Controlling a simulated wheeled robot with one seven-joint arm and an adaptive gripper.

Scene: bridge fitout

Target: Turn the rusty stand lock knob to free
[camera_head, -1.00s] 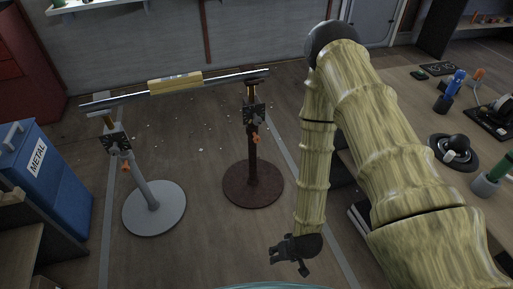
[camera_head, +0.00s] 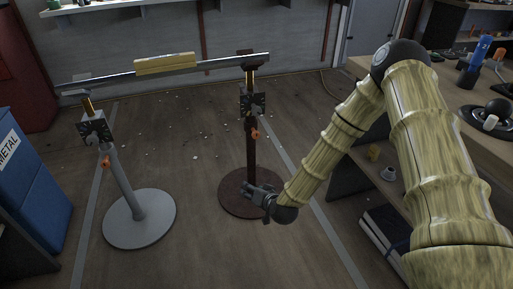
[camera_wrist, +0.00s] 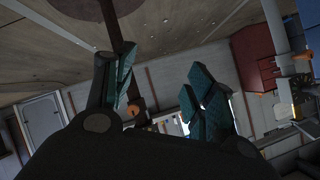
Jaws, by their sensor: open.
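The rusty stand (camera_head: 250,150) is the dark brown one on a round base, right of the grey stand. Its orange lock knob (camera_head: 255,134) sticks out on the right of the post, below the dark bracket. In the wrist view the orange knob (camera_wrist: 136,107) shows beside the left finger, with the dark post (camera_wrist: 118,38) above it. My gripper (camera_head: 250,193) is open and empty, low by the rusty stand's base in the head view, below the knob. It also shows in the wrist view (camera_wrist: 160,90). Whether it touches the post cannot be told.
The grey stand (camera_head: 133,195) has its own orange knob (camera_head: 105,161). A metal bar (camera_head: 215,65) with a yellow level (camera_head: 166,63) spans both stands. A blue bin (camera_head: 35,165) stands left; a workbench (camera_head: 450,125) stands right. The floor between the stands is clear.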

